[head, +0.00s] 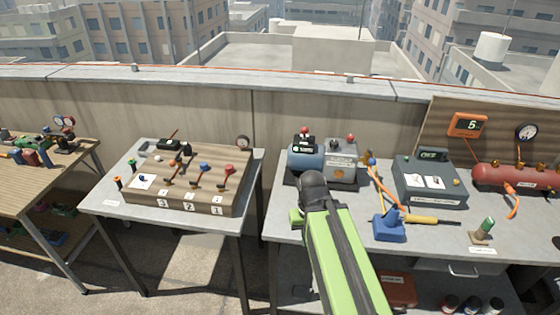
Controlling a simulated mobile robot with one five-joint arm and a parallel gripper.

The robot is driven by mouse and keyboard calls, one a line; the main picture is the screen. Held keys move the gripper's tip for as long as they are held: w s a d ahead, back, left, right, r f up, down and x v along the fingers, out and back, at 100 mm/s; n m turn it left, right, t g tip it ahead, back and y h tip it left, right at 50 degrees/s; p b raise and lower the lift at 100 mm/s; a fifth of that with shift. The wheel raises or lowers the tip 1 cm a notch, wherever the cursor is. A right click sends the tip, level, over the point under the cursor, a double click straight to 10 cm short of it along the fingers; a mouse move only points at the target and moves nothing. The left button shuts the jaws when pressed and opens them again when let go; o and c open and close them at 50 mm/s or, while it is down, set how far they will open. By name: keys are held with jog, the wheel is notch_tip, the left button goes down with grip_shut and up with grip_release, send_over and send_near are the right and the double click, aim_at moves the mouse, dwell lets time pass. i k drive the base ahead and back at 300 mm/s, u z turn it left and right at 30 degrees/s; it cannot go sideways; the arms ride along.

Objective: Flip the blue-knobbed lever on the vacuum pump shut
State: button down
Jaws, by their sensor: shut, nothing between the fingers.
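The vacuum pump stands at the back left of the right-hand table, with a blue-grey cylinder (305,158) and a grey body (341,163). Red knobs (304,131) show on its top. A small blue knob (371,161) with an orange part shows at the pump's right side; I cannot tell whether it belongs to the pump's lever. My gripper (312,182) is the dark end of my green arm, in front of the pump's lower front in this view. It is shut and empty. My arm hides part of the table; I cannot tell whether the gripper touches the pump.
A wooden valve board (215,199) with several coloured levers, one blue-knobbed (204,167), stands on the left table. Right of the pump are a blue stand (389,229) with a yellow-handled tool, a dark case (428,180) and a red tank (515,177). A gap separates the tables.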

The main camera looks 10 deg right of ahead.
aim_at(372, 162)
jog(key=u, duration=1.05)
jog(key=i, duration=0.95)
jog(key=u, duration=0.1)
